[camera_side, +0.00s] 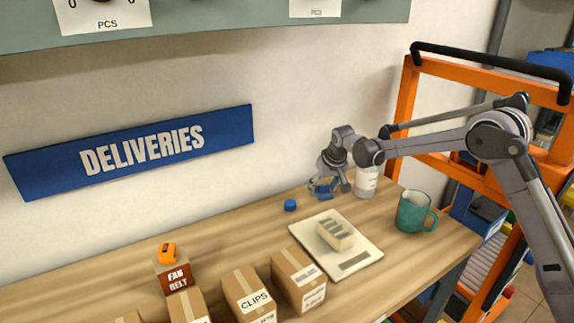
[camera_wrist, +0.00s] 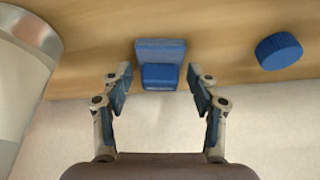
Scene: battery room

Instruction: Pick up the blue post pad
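The blue post pad (camera_wrist: 160,52) is a small blue block with a raised, darker front part. In the wrist view it lies at the top middle on the wooden bench, just beyond and between my fingertips. In the side view the blue pad (camera_side: 323,191) shows below my gripper, partly covered by the fingers. My gripper (camera_wrist: 160,85) is open, with one finger on each side of the pad's near end and a gap on both sides. It also shows in the side view (camera_side: 330,187). I cannot tell the exact height of the fingertips above the bench.
A round blue cap (camera_wrist: 279,51) lies to the right in the wrist view. A white bottle (camera_side: 366,182) stands close to my gripper. A green mug (camera_side: 413,212), a pale tray (camera_side: 351,262) with a striped block (camera_side: 335,233), and cardboard boxes (camera_side: 245,290) are on the bench. The wall is close behind.

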